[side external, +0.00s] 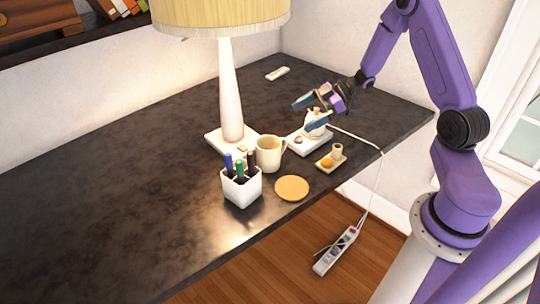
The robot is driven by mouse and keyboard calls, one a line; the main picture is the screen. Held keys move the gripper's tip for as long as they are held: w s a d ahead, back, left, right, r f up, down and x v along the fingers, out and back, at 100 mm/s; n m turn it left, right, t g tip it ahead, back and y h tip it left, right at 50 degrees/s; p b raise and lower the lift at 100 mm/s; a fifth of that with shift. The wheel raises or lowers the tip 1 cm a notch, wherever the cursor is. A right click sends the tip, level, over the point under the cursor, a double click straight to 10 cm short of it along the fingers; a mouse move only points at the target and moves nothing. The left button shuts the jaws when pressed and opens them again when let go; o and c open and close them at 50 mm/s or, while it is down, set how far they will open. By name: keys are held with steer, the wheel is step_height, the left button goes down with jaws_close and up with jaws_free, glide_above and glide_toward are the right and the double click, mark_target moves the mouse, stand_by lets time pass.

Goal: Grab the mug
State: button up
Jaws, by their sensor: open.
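A cream mug (267,155) stands upright on the dark table, with its handle toward the right. It is close in front of the lamp's base and just behind a white pen holder. My gripper (305,113) is to the right of the mug and above the table, with its jaws open and pointing left. It is apart from the mug, and I see nothing between the fingers. It partly covers a small white object (317,130) on a white tray below it.
A lamp (231,90) with a wide shade stands behind the mug. A pen holder (241,188) with several markers, a round tan coaster (292,188) and a small tray (320,165) with little items crowd the front. A white remote (277,73) lies behind. The table's left is clear.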

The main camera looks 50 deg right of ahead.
steer(key=s+d+y, duration=0.2)
steer(key=s+d, duration=0.1)
glide_toward(257, 149)
steer(key=f, duration=0.1)
steer(key=shift+w+x, duration=0.2)
steer(key=shift+x, duration=1.15)
steer(key=shift+w+x, duration=0.2)
steer(key=shift+x, duration=1.1)
steer(key=shift+d, duration=0.2)
steer(key=c, duration=1.5)
steer(key=shift+o, duration=0.2)
steer(key=shift+r, duration=0.15)
